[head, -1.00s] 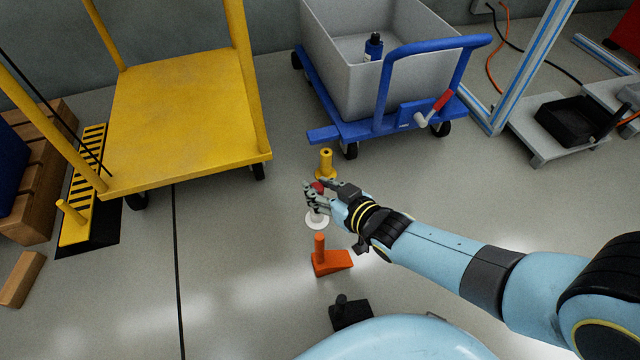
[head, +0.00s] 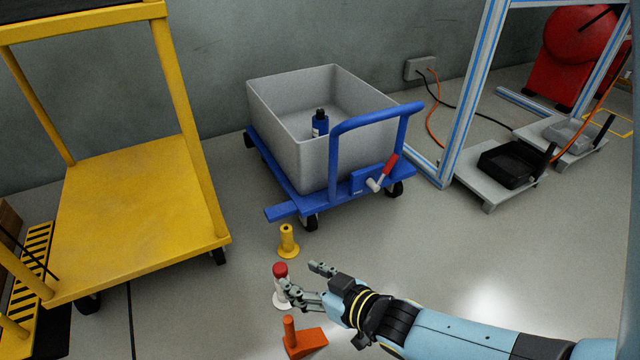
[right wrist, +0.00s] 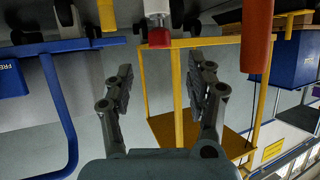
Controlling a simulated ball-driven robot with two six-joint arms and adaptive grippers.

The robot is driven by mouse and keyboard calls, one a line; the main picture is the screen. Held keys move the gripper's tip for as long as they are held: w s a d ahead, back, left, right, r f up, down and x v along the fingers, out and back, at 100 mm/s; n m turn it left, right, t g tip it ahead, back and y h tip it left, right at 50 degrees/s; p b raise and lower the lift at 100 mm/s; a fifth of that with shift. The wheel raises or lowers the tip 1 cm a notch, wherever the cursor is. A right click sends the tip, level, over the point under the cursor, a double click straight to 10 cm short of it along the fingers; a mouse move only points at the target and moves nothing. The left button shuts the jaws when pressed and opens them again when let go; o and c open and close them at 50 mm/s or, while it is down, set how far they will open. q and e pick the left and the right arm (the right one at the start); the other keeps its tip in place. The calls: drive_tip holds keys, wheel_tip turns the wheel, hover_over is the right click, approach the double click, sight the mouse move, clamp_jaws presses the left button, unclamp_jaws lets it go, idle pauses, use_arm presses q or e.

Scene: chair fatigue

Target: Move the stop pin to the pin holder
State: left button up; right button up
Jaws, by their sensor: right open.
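A pin with a red head (head: 280,270) stands upright at a white, round-based holder (head: 281,302) on the floor. In the right wrist view, which is upside down, the red head (right wrist: 158,38) and a pale shaft show beyond the fingers. My right gripper (head: 305,281) is open, with its fingers spread just right of the pin. The nearer fingers partly cover the white piece in the head view. In the right wrist view the gap between the fingers (right wrist: 160,82) is empty. My left gripper is not in view.
A yellow flanged tube (head: 288,242) stands behind the pin, and an orange wedge with a post (head: 304,339) stands in front. A blue cart (head: 300,203) with a grey bin (head: 275,120) is behind. A yellow trolley (head: 140,220) is at left.

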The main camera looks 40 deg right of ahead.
drive_tip(key=v, duration=0.5)
idle(0.4)
